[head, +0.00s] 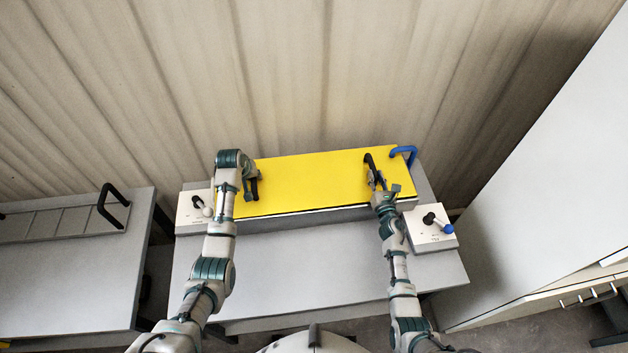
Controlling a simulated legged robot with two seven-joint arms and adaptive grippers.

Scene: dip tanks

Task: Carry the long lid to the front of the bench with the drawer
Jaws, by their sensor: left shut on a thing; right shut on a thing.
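The long yellow lid (310,179) lies across the back of the middle bench, over a long tank. My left gripper (253,188) is at the lid's left end, shut on what looks like its dark handle. My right gripper (375,178) is at the right end, shut on what looks like the other dark handle. I cannot tell whether the lid rests on the tank or is slightly raised. A white bench (540,190) at the right has a drawer with a bar handle (590,297) at the lower right.
A blue handle (404,153) stands behind the lid's right end. A control box with a blue-knobbed lever (430,238) is beside my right arm; another box (188,213) is at the left. The middle bench's front (310,275) is clear. A left bench (70,275) carries a black-handled tray (60,222).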

